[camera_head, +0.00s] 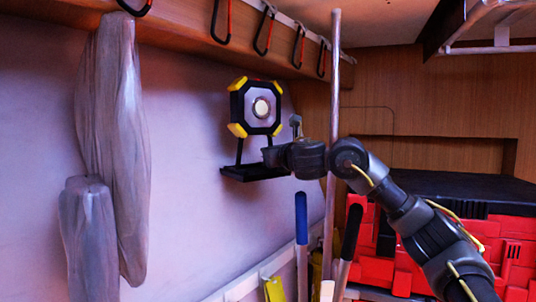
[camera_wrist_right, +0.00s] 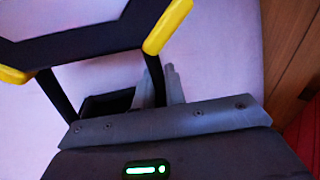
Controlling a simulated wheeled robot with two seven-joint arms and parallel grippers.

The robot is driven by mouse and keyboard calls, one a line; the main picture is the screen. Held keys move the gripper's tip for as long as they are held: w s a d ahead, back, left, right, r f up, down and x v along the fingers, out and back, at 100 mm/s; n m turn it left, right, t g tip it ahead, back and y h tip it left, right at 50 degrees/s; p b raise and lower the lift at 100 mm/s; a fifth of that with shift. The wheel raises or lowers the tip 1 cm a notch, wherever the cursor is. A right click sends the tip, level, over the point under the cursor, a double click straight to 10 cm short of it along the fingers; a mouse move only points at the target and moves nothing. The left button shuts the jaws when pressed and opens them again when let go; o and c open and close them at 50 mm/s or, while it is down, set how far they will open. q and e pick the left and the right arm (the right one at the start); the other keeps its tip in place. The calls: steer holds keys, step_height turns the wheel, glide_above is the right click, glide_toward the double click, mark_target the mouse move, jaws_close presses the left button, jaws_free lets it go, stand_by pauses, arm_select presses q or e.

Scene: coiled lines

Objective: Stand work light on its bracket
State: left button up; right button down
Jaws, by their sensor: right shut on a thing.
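The work light (camera_head: 257,107) is a black octagonal frame with yellow corners and a round lamp, upright on two black legs. It is just above or on the black bracket (camera_head: 240,174) on the pale wall; contact between them is unclear. My right gripper (camera_head: 268,156) comes from the right and is shut on a leg of the light. In the wrist view the grey fingertips (camera_wrist_right: 163,88) are at the right leg of the light (camera_wrist_right: 80,25). Part of the dark bracket (camera_wrist_right: 105,105) shows behind. My left gripper is out of view.
A vertical metal pole (camera_head: 333,110) stands close beside my right forearm. Carabiners (camera_head: 265,30) hang from the rail above. Grey wrapped bundles (camera_head: 112,140) hang at left. Blue and black handles (camera_head: 301,218) stand below the bracket. Red cases (camera_head: 400,270) are at right.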

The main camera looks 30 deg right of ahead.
steer(key=shift+r, duration=0.15)
steer(key=c, duration=1.4)
jaws_free()
steer(key=shift+s+a, duration=0.1)
steer(key=shift+s, duration=0.1)
steer(key=shift+o, duration=0.2)
steer(key=shift+w+f, duration=0.1)
steer(key=shift+f, duration=0.25)
steer(key=shift+s+b, duration=0.25)
steer(key=shift+b, duration=0.05)
steer(key=s+b, duration=0.4)
steer(key=s, duration=0.6)
steer(key=shift+a+r+b, duration=0.15)
steer(key=shift+r+b, duration=0.15)
steer(key=shift+r, duration=0.05)
steer(key=shift+a, duration=0.1)
